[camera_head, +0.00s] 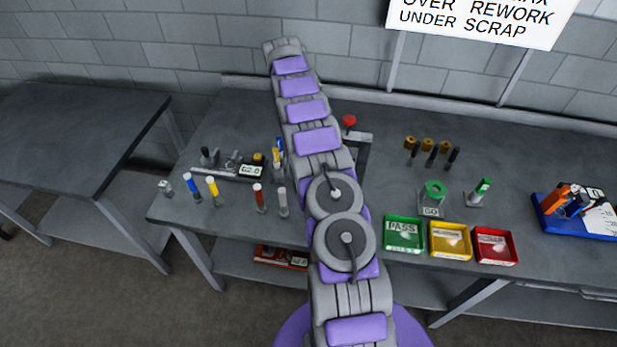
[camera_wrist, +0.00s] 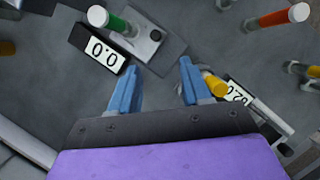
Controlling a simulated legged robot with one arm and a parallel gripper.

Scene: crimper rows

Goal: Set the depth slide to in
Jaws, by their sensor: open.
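A slide-like fixture lies at the left of the bench in the head view: a pale rail (camera_head: 215,174) with a black knob (camera_head: 207,155), a grey block and a label plate (camera_head: 251,171) reading about 2.0. I cannot tell for certain which part is the depth slide. In the wrist view a similar plate (camera_wrist: 240,92) lies beside a yellow cylinder (camera_wrist: 213,84), just right of my gripper's right finger. My gripper (camera_wrist: 159,68) is open, with nothing visible between its two blue fingers. A green-and-white post (camera_wrist: 112,21) and a 0.0 plate (camera_wrist: 104,50) are ahead of it.
Several coloured posts, including a yellow one (camera_head: 213,190) and a red one (camera_head: 260,198), stand near the front-left bench edge. Green (camera_head: 404,246), yellow (camera_head: 450,253) and red (camera_head: 496,259) trays line the front right. My arm hides the bench's middle.

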